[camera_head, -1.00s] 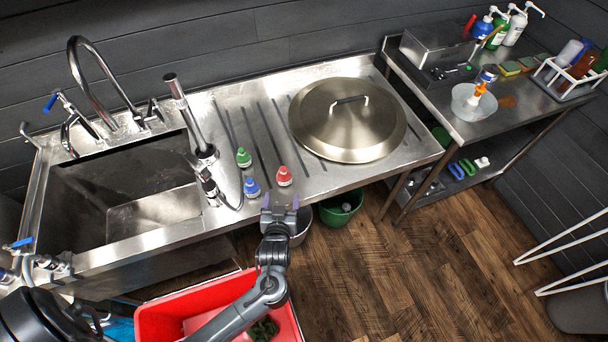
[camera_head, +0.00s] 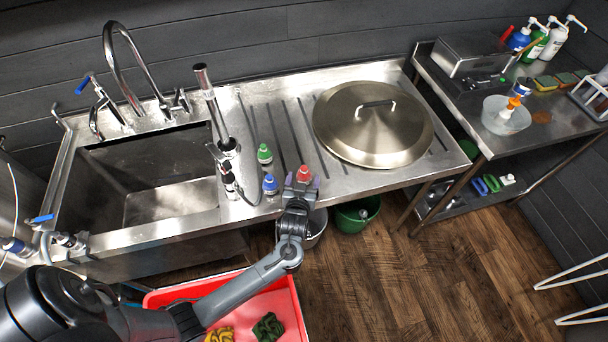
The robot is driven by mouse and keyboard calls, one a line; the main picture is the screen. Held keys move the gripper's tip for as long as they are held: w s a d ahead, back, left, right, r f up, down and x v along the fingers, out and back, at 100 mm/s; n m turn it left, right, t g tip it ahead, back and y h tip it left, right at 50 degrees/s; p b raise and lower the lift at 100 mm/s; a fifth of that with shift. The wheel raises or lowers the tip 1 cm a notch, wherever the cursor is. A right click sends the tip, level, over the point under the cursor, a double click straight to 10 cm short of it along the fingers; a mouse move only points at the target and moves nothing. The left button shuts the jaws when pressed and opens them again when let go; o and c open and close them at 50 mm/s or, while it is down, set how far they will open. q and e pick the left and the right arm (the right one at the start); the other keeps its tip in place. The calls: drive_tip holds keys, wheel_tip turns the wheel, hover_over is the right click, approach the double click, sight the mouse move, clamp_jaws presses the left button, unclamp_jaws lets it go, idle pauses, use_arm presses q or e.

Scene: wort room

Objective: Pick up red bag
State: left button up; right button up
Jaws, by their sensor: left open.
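The small red item (camera_head: 304,173), the likely red bag, stands at the front edge of the steel drainboard. It looks like a small squat container with a red top. My left gripper (camera_head: 302,183) is open at it, with one purple fingertip on each side of its lower part. The gripper hides the item's base, and I cannot tell whether the fingers touch it. My right gripper is not in view.
A blue-topped container (camera_head: 270,185) stands close left of the gripper, a green-topped one (camera_head: 264,154) behind it. A large steel lid (camera_head: 375,140) lies to the right. A red crate (camera_head: 291,300) with yellow and green items and a green bucket (camera_head: 352,217) are below.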

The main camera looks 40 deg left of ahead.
use_arm(q)
drive_tip(key=shift+x, duration=1.35)
drive_tip(key=c, duration=1)
drive_tip(key=shift+r, duration=0.1)
drive_tip(key=shift+c, duration=0.2)
